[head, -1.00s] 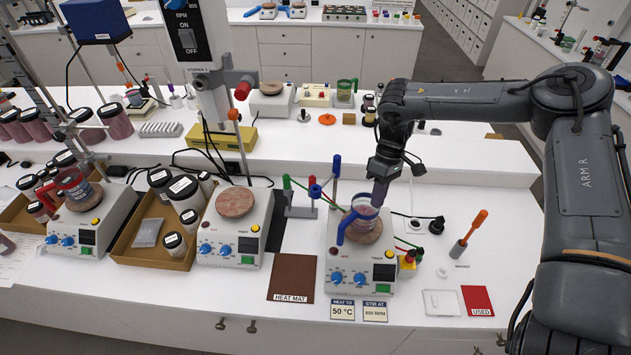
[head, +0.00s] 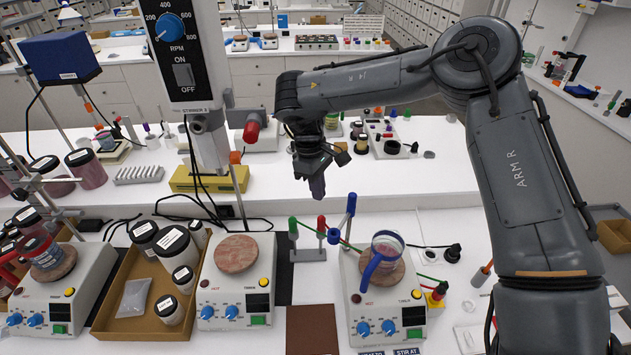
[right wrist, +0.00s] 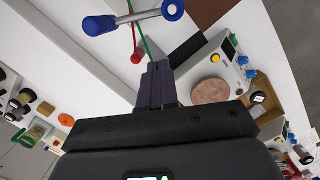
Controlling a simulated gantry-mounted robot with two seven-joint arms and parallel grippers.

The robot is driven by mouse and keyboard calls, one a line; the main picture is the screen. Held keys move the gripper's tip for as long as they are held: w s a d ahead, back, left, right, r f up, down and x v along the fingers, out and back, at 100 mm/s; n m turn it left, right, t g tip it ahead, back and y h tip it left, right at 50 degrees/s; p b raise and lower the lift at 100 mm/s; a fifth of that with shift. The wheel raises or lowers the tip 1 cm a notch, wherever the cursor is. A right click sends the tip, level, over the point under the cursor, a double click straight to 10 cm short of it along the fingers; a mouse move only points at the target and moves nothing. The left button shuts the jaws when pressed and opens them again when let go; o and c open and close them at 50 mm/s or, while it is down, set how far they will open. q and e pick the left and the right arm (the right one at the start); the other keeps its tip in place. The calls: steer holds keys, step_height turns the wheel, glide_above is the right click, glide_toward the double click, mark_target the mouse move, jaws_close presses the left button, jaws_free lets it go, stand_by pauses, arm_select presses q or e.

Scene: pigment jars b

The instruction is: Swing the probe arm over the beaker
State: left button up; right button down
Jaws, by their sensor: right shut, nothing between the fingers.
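The glass beaker (head: 388,243), with a blue handle, stands on the round brown top of the right-hand hotplate (head: 366,318). Behind and left of it is a small stand (head: 308,256) with green, red and blue tips. A tall grey rod with a blue grip (head: 351,205) rises beside it; the grip also shows in the right wrist view (right wrist: 98,25). A thin green rod runs from the stand towards the beaker. Which piece is the probe arm is unclear. My right gripper (head: 317,190) is shut and empty, pointing down, above and behind the stand. My left gripper is out of view.
Left of the stand are a second hotplate (head: 244,305) and a brown tray (head: 133,328) with jars. The stirrer column (head: 203,120) stands left of my right gripper. A yellow box (head: 437,295) is beside the beaker's hotplate. A brown mat (head: 311,330) lies in front.

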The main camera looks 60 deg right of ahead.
steer(key=s+f+p, duration=0.3)
steer(key=s+f, duration=0.1)
steer(key=f, duration=0.4)
steer(key=shift+s+d+f, duration=0.15)
steer(key=shift+s, duration=0.05)
